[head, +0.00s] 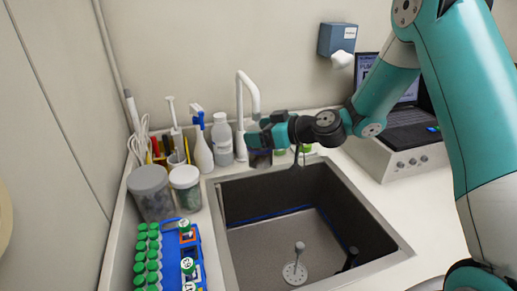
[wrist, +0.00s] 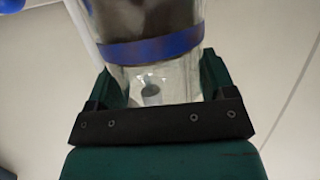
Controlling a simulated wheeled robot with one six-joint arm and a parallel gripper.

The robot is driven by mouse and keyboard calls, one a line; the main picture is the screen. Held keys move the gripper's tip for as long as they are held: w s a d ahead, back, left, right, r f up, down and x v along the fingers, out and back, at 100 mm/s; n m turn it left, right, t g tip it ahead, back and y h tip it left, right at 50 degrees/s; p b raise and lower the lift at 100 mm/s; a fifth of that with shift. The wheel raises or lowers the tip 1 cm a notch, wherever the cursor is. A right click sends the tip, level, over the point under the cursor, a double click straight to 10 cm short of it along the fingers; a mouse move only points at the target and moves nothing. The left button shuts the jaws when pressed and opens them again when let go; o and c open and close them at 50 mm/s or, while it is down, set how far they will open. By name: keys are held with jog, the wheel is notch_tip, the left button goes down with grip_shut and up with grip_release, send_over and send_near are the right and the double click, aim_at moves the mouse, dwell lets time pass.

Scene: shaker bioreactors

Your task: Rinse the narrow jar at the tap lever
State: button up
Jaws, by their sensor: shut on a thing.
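My gripper (head: 256,138) is at the back edge of the sink, beside the white tap (head: 241,95) and just below its curved spout. In the wrist view my gripper (wrist: 155,95) is shut on a clear glass jar (wrist: 180,78) with a blue band (wrist: 150,48) around it. The jar's upper part runs out of the wrist picture. I cannot make out the tap lever, and no water is visible.
The dark sink (head: 260,238) is below, with a drain piece (head: 295,270) inside. Left are two lidded tubs (head: 151,195) (head: 186,190), a wash bottle (head: 202,150), a white bottle (head: 222,143) and a blue rack (head: 172,262) of green-capped tubes. A laptop (head: 405,115) stands right.

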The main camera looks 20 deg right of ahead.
jog(key=shift+w+d, duration=0.1)
jog(key=shift+d, duration=0.3)
jog(key=shift+a+b, duration=0.1)
jog(key=shift+b, duration=0.2)
jog(key=shift+a+b, duration=0.3)
jog(key=shift+a, duration=0.25)
jog(key=shift+d, duration=0.2)
jog(key=shift+d+b, duration=0.45)
jog(key=shift+b, duration=0.05)
jog(key=shift+a, duration=0.15)
jog(key=shift+a+b, duration=0.35)
jog(key=shift+a, duration=0.15)
